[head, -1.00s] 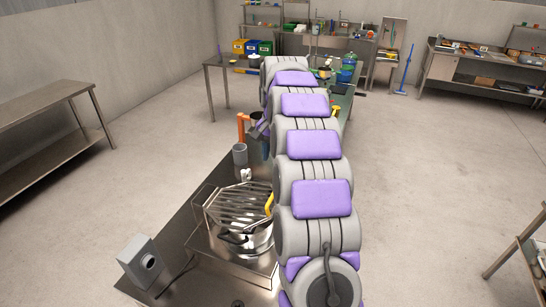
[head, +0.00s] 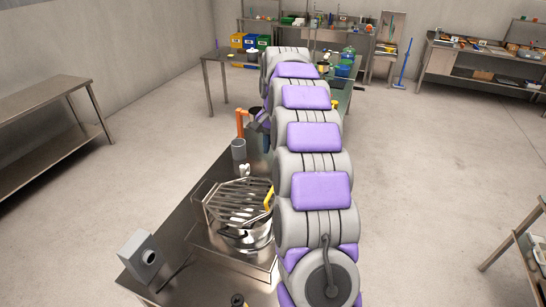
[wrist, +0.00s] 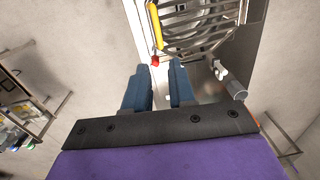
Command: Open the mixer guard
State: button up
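The mixer guard (head: 235,203) is a metal grid lying over the round bowl (head: 246,240) of the mixer, in the lower middle of the head view. It also shows at the top of the wrist view (wrist: 205,22). A yellow handle (head: 269,198) runs along the guard's right side; in the wrist view the yellow handle (wrist: 155,25) ends in a red tip (wrist: 155,61). My gripper (wrist: 163,66) shows two blue fingers, apart and with nothing between them, just short of the red tip.
A grey box (head: 142,255) with a round opening stands at the table's near left. A grey cup (head: 238,149) and an orange part (head: 241,124) are beyond the guard. A steel table (head: 40,95) stands left. Open floor lies on both sides.

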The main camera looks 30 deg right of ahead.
jog(key=s+d+f+m+y+b, duration=0.1)
jog(key=s+f+m+y+b, duration=0.1)
jog(key=f, duration=0.3)
jog(key=s+d+f+m+t+y+b, duration=0.1)
jog(key=s+f+y+b, duration=0.1)
jog(key=f, duration=0.4)
jog(key=s+f+m+y+b, duration=0.2)
jog(key=s+f+b, duration=0.2)
jog(key=f, duration=0.1)
jog(key=shift+s+d+f+m+t+y, duration=0.2)
jog(key=shift+d+f+m+t+y, duration=0.1)
jog(key=shift+d+f+t, duration=0.1)
grip_shut()
jog(key=s+d+f+m+t+y+b, duration=0.3)
jog(key=s+d+f+m+t+b, duration=0.3)
jog(key=m+t+b, duration=0.55)
jog(key=r+b+x, duration=0.2)
jog(key=x, duration=1.1)
jog(key=shift+a+r+m, duration=0.25)
jog(key=shift+r+m, duration=0.05)
jog(key=shift+m, duration=0.15)
jog(key=shift+t, duration=0.25)
jog(key=shift+w, duration=0.1)
